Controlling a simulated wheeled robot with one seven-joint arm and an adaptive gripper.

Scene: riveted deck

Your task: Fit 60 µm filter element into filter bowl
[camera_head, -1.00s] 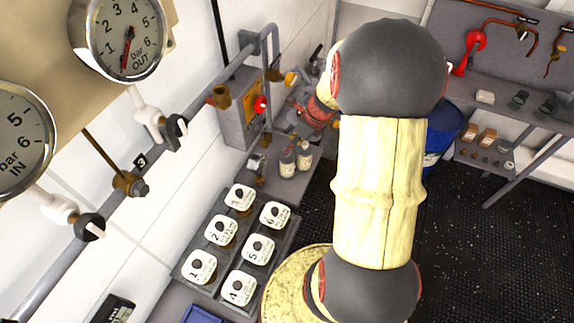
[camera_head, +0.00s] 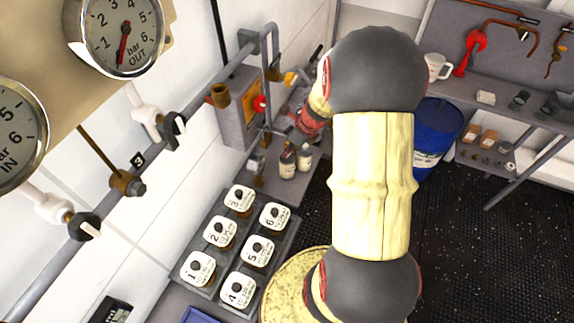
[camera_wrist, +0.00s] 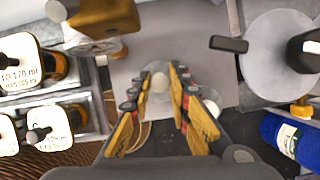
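My gripper (camera_wrist: 160,82) is open in the wrist view, its two yellow-padded fingers apart. A small pale round thing (camera_wrist: 160,80) shows in the gap between them; I cannot tell whether it is the filter element or whether it lies below the fingertips. In the head view my red wrist part and gripper are over the far end of the bench, partly hidden by my arm. A grey disc with a black handle (camera_wrist: 278,55) is right of the fingers. A brass-coloured body (camera_wrist: 105,18) is at upper left. I cannot identify the filter bowl for certain.
A rack (camera_head: 212,291) of several numbered, white-lidded jars stands at the near bench. A grey box (camera_head: 233,110) and pipes line the wall. A blue drum (camera_head: 436,135) and shelf (camera_head: 480,82) are at right.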

